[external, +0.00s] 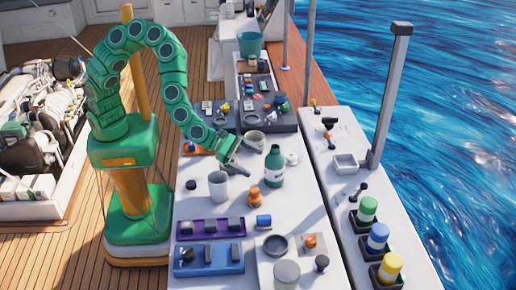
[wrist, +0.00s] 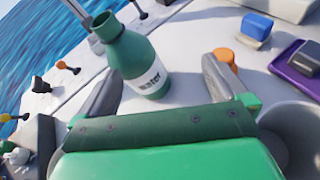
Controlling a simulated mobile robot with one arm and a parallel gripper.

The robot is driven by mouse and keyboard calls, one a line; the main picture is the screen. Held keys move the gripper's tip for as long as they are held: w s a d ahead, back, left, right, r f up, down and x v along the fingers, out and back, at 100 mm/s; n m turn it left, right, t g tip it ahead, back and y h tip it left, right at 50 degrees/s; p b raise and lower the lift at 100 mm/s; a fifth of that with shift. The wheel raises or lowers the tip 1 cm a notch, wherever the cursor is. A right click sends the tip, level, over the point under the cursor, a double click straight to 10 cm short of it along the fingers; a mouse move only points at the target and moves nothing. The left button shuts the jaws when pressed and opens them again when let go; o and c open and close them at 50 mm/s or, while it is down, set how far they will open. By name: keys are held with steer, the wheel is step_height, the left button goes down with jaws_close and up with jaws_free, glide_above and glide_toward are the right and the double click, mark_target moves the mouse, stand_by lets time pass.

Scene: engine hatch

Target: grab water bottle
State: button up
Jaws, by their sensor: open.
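The water bottle (external: 274,167) is dark green with a white label and stands upright on the white table. In the wrist view the bottle (wrist: 141,62) has an open neck and a label reading "water". It stands in front of my gripper, between the lines of the two fingers and nearer the left one. My gripper (external: 243,158) is open and empty, just left of the bottle in the external view. In the wrist view my gripper's (wrist: 160,80) grey fingers are spread wide. Whether the left finger touches the bottle cannot be told.
A white cup (external: 218,187) and an orange object (external: 255,196) stand close to the gripper. Another cup (external: 255,141) is behind it. A purple tray (external: 210,229) and a blue tray (external: 208,260) lie at the front. A grey post (external: 391,95) rises at the right.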

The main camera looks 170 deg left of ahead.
mark_target(273, 168)
steer(key=s+f+n, duration=0.1)
steer(key=s+a+f+n+g, duration=0.1)
steer(key=s+f+n, duration=0.1)
steer(key=shift+s+a+n, duration=0.3)
steer(key=shift+a, duration=0.1)
steer(key=shift+x, duration=2.05)
steer(key=shift+r+x, duration=0.15)
steer(key=shift+x, duration=0.75)
steer(key=shift+r+x, duration=0.15)
steer(key=shift+x, duration=0.7)
steer(key=shift+w+a, duration=0.1)
steer(key=shift+c, duration=0.5)
steer(key=c, duration=1.1)
steer(key=shift+r, duration=0.15)
